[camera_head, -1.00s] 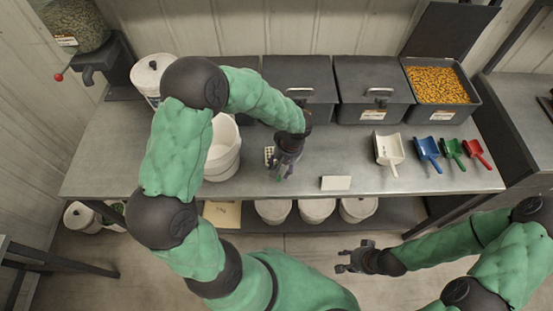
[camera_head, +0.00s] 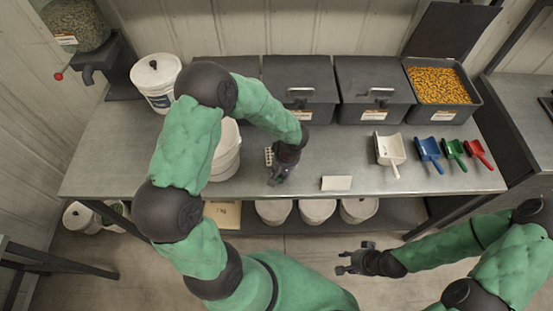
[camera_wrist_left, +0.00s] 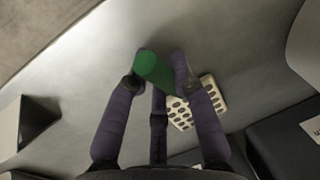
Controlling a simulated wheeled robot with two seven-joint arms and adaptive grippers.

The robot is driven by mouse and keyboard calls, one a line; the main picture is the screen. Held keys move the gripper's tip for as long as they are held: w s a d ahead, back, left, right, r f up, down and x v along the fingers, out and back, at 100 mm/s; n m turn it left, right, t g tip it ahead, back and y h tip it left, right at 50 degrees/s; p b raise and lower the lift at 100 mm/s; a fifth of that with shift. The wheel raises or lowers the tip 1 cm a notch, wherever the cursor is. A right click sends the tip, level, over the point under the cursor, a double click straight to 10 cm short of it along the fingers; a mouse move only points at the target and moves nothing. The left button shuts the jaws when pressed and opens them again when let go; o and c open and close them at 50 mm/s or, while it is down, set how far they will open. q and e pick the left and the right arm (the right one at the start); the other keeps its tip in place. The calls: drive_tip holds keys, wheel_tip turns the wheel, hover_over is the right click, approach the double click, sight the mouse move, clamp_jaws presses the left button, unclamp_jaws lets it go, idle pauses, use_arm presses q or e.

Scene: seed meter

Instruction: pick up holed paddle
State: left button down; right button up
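The holed paddle has a pale plate with several dark holes (camera_wrist_left: 198,105) and a green handle (camera_wrist_left: 152,68). Its plate also shows in the head view (camera_head: 268,156), lying at the middle of the bench, with the handle hidden by my gripper. My left gripper (camera_head: 275,181) is low at the bench top. In the left wrist view its fingers (camera_wrist_left: 156,75) lie close against both sides of the green handle, and it looks shut on it. My right gripper (camera_head: 340,262) is open and empty in front of the bench.
A white bucket (camera_head: 226,155) stands left of the paddle, partly behind my left arm. A blank card (camera_head: 337,183) stands to the right, with white, blue (camera_head: 428,150), green and red scoops beyond. Dark bins (camera_head: 372,88) line the back. The bench (camera_head: 340,155) is clear between paddle and scoops.

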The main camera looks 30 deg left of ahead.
use_arm(q)
drive_tip(key=shift+r, duration=0.1)
drive_tip(key=shift+w+r, duration=0.1)
drive_tip(key=shift+r, duration=0.5)
drive_tip(key=s+d+r+p, duration=0.2)
drive_tip(key=d+r, duration=0.9)
drive_tip(key=d, duration=0.2)
drive_tip(key=shift+s+d+r, duration=0.25)
drive_tip(key=shift+d+r, duration=0.05)
drive_tip(key=shift+d, duration=0.1)
drive_tip(key=c, duration=2)
unclamp_jaws()
clamp_jaws()
